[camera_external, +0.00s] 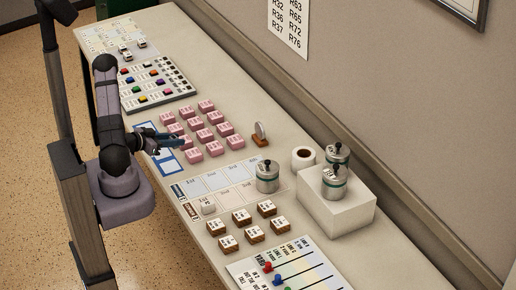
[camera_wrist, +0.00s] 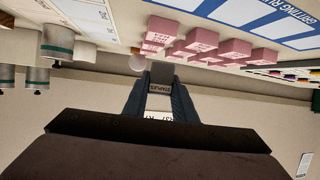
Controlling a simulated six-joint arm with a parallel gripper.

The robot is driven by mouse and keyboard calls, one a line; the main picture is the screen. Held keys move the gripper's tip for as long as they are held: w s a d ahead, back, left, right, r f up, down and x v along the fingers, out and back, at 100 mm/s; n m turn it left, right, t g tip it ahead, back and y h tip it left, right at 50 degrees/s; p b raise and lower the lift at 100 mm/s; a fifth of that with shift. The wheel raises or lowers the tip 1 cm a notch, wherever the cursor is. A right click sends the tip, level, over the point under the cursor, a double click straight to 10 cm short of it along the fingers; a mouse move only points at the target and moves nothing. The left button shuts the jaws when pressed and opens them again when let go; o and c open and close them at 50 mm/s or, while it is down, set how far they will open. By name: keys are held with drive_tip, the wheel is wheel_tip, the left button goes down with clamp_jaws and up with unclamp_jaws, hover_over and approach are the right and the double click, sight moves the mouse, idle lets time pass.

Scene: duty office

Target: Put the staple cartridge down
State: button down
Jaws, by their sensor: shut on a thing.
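The staple cartridge (camera_wrist: 161,73) is a small dark grey block with a pale label reading STAPLES. In the wrist view it sits between the two fingertips of my gripper (camera_wrist: 160,85), which is shut on it. In the external view my gripper (camera_external: 168,137) reaches over the desk's left edge, above the blue-and-white sheet (camera_external: 168,159) and just left of the pink blocks (camera_external: 204,132). The cartridge is too small there to make out clearly. It appears held above the desk, though its exact height cannot be told.
A board of coloured pieces (camera_external: 155,84) lies beyond the pink blocks. A silver canister (camera_external: 267,177), brown-based blocks (camera_external: 242,217) and a lined panel (camera_external: 285,268) are nearer. A white box (camera_external: 340,208) bears two canisters. The desk strip along the wall (camera_external: 225,85) is mostly clear.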

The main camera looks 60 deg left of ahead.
drive_tip(key=shift+r, duration=0.65)
drive_tip(key=shift+w, duration=0.1)
drive_tip(key=shift+w+f, duration=0.2)
drive_tip(key=shift+w, duration=0.15)
drive_tip(key=w+h+b, duration=0.1)
drive_tip(key=w, duration=0.2)
drive_tip(key=w+f+m+h+b, duration=0.1)
drive_tip(key=w, duration=0.1)
drive_tip(key=w+f+m+h+b, duration=0.1)
drive_tip(key=w, duration=0.2)
drive_tip(key=shift+w+f, duration=0.1)
drive_tip(key=shift+w, duration=0.2)
drive_tip(key=w, duration=0.2)
drive_tip(key=w+d+m+h+b, duration=0.1)
drive_tip(key=w, duration=0.2)
drive_tip(key=w+m+b, duration=0.1)
drive_tip(key=w, duration=0.1)
drive_tip(key=shift+w+d+f+h, duration=0.25)
drive_tip(key=shift+w+d+h, duration=0.05)
drive_tip(key=shift+h, duration=0.1)
drive_tip(key=w+d+r+m+h+b, duration=0.1)
drive_tip(key=w+d+m+h+b, duration=0.3)
drive_tip(key=w, duration=0.6)
wheel_tip(320, 180, up, 2)
drive_tip(key=n+g+y, duration=0.1)
hover_over(272, 156)
drive_tip(key=shift+n, duration=0.3)
drive_tip(key=shift+f+p, duration=0.45)
drive_tip(key=shift+f, duration=4.35)
drive_tip(key=shift+f, duration=0.1)
